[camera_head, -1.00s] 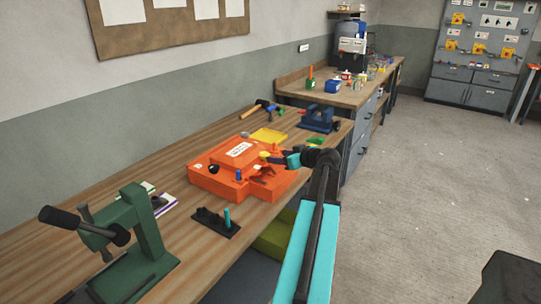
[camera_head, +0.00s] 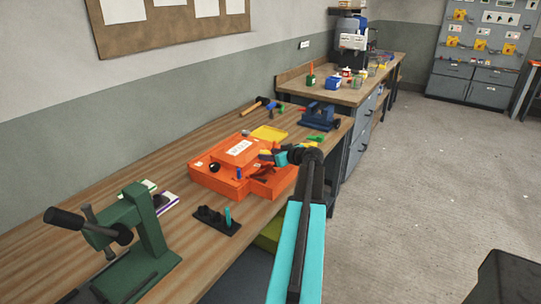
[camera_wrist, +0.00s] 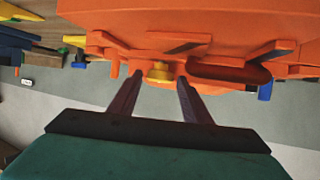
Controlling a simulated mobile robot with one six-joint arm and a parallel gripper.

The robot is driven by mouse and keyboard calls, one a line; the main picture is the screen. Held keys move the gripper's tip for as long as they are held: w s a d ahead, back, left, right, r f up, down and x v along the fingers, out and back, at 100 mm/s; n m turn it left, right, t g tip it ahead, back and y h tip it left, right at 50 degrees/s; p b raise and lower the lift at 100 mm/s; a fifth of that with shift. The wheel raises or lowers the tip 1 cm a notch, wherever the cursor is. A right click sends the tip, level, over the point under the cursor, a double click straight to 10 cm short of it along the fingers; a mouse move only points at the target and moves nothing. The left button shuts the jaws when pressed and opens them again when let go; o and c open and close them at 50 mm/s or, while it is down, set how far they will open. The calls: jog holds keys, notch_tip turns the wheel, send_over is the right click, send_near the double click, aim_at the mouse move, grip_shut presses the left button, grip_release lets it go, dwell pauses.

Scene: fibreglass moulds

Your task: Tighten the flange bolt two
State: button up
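The orange mould (camera_head: 215,182) sits on the wooden bench with a white label on top. My gripper (camera_head: 266,156) is at its right side, partly covering that part of it. In the wrist view, the mould's orange body (camera_wrist: 240,20) fills the top. A yellow bolt head (camera_wrist: 159,73) lies straight ahead, between the lines of my two fingers. My gripper (camera_wrist: 157,92) is open, with a finger on each side of the bolt and clear space between; contact cannot be told. No number shows on the bolt.
A dark red bar (camera_wrist: 228,71) and an orange peg (camera_wrist: 114,69) stand close beside the fingers. A black holder (camera_head: 214,221) with a teal peg lies in front of the mould. A green press (camera_head: 140,235) stands left, a blue vise (camera_head: 318,115) behind.

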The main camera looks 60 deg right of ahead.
jog(key=c, duration=0.7)
jog(key=shift+a+f, duration=0.1)
jog(key=shift+a+m+g+h+b, duration=0.1)
jog(key=shift+m+g+h+b, duration=0.2)
jog(key=shift+m+h+b, duration=0.5)
jog(key=shift+b, duration=0.1)
jog(key=o, duration=1.1)
jog(key=shift+c, duration=0.2)
jog(key=shift+w, duration=0.1)
jog(key=shift+d+r+n+y+p, duration=0.2)
jog(key=shift+n+y+p, duration=0.5)
jog(key=shift+p, duration=0.2)
